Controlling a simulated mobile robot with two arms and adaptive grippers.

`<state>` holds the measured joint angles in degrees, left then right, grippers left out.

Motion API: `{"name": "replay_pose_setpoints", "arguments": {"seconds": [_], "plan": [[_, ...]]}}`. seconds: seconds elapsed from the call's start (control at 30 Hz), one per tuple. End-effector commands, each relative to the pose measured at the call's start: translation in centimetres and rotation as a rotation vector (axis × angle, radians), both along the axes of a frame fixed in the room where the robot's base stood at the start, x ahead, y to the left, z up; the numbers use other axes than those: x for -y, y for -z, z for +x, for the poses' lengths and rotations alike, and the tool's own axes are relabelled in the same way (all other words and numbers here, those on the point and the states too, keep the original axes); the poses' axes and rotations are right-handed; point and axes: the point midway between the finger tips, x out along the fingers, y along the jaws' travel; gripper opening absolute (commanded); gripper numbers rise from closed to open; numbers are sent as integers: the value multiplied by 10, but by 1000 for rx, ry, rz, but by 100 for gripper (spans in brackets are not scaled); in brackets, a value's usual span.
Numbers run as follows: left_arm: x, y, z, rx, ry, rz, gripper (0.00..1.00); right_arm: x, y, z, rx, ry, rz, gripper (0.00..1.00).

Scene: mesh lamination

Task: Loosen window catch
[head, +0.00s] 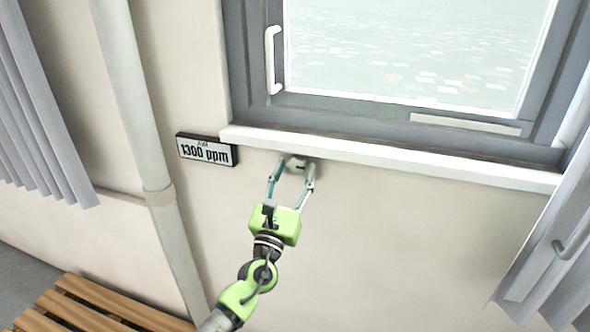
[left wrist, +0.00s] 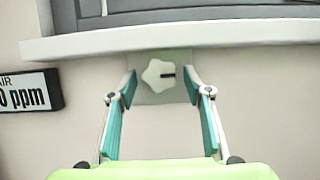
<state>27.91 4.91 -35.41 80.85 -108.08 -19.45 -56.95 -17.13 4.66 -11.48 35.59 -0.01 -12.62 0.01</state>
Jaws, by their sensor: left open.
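A white star-shaped knob (left wrist: 158,75) with a short dark mark sits on a grey plate (left wrist: 150,97) on the wall just under the window sill. In the head view the knob (head: 298,162) is small and partly between my fingers. My left gripper (head: 296,173) is open, with one fingertip on each side of the knob. In the left wrist view the fingers (left wrist: 160,86) stand apart, with a gap on both sides of the knob; I cannot tell whether the tips touch the plate. The window frame (head: 340,110) above carries a white handle (head: 271,60), upright on its left side.
The white sill (head: 400,157) juts out just above my gripper. A black-edged air display (head: 207,150) reading 1300 ppm hangs left of it. A vertical pipe (head: 140,110), slatted blinds (head: 35,110) and a wooden bench (head: 95,308) stand left.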

Motion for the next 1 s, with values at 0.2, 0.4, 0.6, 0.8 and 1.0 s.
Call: {"name": "replay_pose_setpoints", "arguments": {"seconds": [0.2, 0.4, 0.6, 0.8, 1.0], "plan": [[2, -2, 5, -1, 0, 0, 46, 0, 0, 0, 0, 0, 0, 27], [2, -2, 5, 0, 0, 0, 33, 0, 0, 0, 0, 0, 0, 27], [1, -2, 5, -1, 0, 0, 7, 0, 0, 0, 0, 0, 0, 27], [2, -1, 4, -6, 0, -18, 8, 0, 1, -1, -1, 0, 0, 27], [3, -1, 4, -33, 1, -101, 8, 0, 6, -1, -1, 1, 0, 27]]}}
